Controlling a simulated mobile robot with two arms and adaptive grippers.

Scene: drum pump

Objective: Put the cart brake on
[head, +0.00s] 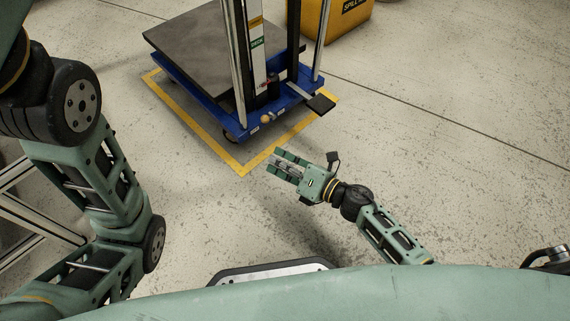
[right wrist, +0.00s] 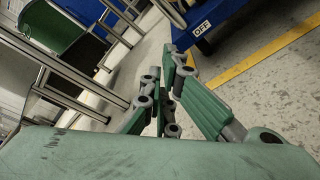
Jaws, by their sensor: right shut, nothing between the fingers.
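The blue lift cart (head: 206,97) with a dark platform stands on the floor at the top of the head view. At its near edge is a small yellow knob (head: 266,119) between two small white labels. A black foot pedal (head: 320,104) sticks out at the right. In the right wrist view, the cart's blue base (right wrist: 214,14) carries a label reading OFF (right wrist: 203,29). My right gripper (head: 279,162) is shut and empty, in front of the cart and apart from it. Its fingers (right wrist: 166,95) also show in the right wrist view. My left gripper is out of view.
Yellow floor tape (head: 205,131) runs around the cart. A yellow spill bin (head: 336,20) stands behind it. A metal frame (head: 30,215) is at the left, partly behind my left arm. The floor to the right of the cart is clear.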

